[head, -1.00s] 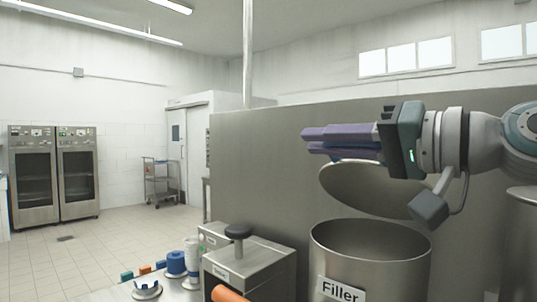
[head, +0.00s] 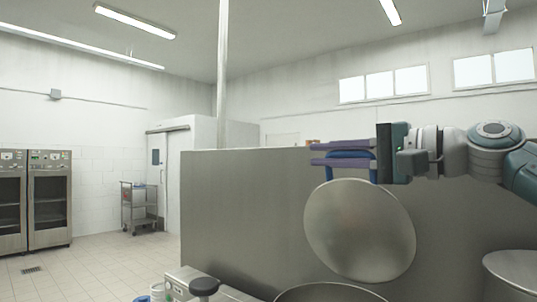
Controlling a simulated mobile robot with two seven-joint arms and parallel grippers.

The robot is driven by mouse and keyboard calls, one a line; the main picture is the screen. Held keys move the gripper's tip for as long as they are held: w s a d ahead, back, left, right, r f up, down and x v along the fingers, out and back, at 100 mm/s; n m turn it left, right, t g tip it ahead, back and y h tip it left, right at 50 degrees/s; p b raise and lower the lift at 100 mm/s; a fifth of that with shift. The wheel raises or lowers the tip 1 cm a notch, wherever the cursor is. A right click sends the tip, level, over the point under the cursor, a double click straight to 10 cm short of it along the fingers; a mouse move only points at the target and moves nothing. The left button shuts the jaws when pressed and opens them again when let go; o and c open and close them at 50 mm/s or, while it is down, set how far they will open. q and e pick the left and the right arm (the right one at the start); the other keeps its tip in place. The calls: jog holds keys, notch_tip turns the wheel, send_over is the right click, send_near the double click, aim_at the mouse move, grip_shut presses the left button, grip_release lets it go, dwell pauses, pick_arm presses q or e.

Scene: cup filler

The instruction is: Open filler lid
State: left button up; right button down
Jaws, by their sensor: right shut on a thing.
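The filler lid (head: 360,232) is a round metal disc, tilted up steeply and held above the filler. The filler (head: 330,291) is a metal drum at the bottom edge; only its upper rim shows, and its mouth is uncovered below the lid. My right gripper (head: 318,153) comes in from the right with its purple fingers pointing left. It is shut on the lid's blue handle (head: 350,160) at the lid's top edge. My left gripper is out of view.
A grey partition (head: 235,220) stands behind the filler. Another round metal container (head: 515,268) is at the lower right. A machine with a dark knob (head: 204,286) is at the bottom left of the filler. A cart (head: 140,208) and cabinets (head: 48,200) stand far away.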

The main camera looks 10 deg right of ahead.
jog(key=shift+w+d, duration=0.1)
jog(key=shift+w, duration=0.05)
jog(key=c, duration=0.9)
grip_release()
jog(key=shift+s+d, duration=0.2)
jog(key=b+v, duration=0.4)
jog(key=v, duration=0.5)
jog(key=shift+s+d+b, duration=0.1)
jog(key=shift+s+b, duration=0.1)
jog(key=shift+b, duration=0.2)
